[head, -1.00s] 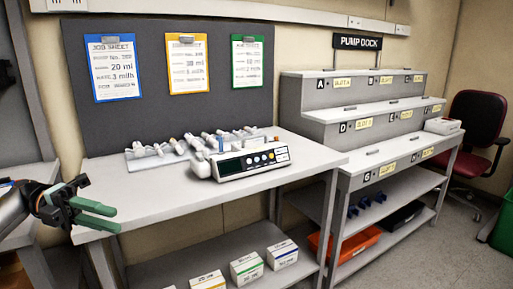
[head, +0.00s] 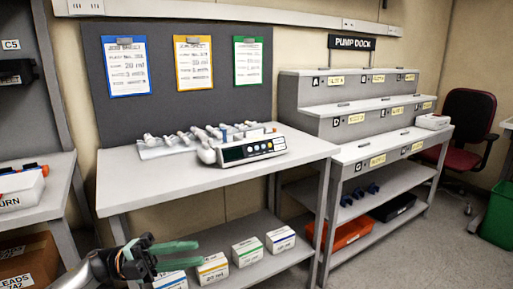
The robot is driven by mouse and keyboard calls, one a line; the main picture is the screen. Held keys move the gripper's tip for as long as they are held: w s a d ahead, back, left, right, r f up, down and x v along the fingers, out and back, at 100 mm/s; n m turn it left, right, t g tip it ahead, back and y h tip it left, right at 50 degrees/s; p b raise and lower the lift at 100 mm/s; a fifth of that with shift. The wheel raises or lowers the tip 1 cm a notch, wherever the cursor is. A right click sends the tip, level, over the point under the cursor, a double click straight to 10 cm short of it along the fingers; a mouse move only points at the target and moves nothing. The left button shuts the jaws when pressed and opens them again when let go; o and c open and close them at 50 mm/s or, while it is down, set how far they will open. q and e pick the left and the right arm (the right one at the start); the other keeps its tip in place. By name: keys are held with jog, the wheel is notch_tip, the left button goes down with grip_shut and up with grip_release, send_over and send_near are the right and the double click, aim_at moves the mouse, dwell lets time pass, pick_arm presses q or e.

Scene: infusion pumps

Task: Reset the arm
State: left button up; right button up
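My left gripper (head: 199,253) with green fingers shows at the lower left, below the front edge of the workbench (head: 120,190). Its two fingers are apart with nothing between them. It is in front of the small boxes on the lower shelf and partly covers one. My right gripper is not in view. A white infusion pump (head: 250,150) with a dark screen lies on the workbench, beside a row of syringes (head: 185,140) on a rack. No gripper touches the pump or the syringes.
The stepped pump dock (head: 345,105) stands at the right, with an orange bin (head: 345,233) beneath it. Small boxes (head: 245,252) sit on the bench's lower shelf. A red chair (head: 468,115) is at the far right. Another table (head: 50,205) is at the left.

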pick_arm(q)
jog(key=s+d+f+n+t+y, duration=0.2)
jog(key=d+f+n+t, duration=0.2)
jog(key=n+t, duration=0.45)
jog(key=s+d+f+n+t+y, duration=0.15)
jog(key=d+f+n+t, duration=0.25)
jog(key=n+t, duration=0.5)
jog(key=s+a+f+n+y, duration=0.9)
jog(key=f+n+y, duration=0.2)
jog(key=n+y, duration=0.25)
jog(key=s+a+r+n+g+y+p, duration=0.2)
jog(key=s+g+p, duration=0.4)
jog(key=p, duration=1.5)
jog(key=s, duration=0.2)
jog(key=shift+s+a+r+p, duration=0.25)
jog(key=shift+s+r+p, duration=0.05)
jog(key=shift+s+r, duration=0.05)
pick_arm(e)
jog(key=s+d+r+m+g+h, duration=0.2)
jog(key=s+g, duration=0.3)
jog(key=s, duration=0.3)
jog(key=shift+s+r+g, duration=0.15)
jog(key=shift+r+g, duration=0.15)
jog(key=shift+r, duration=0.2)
pick_arm(q)
jog(key=shift+o, duration=1)
jog(key=shift+a, duration=0.1)
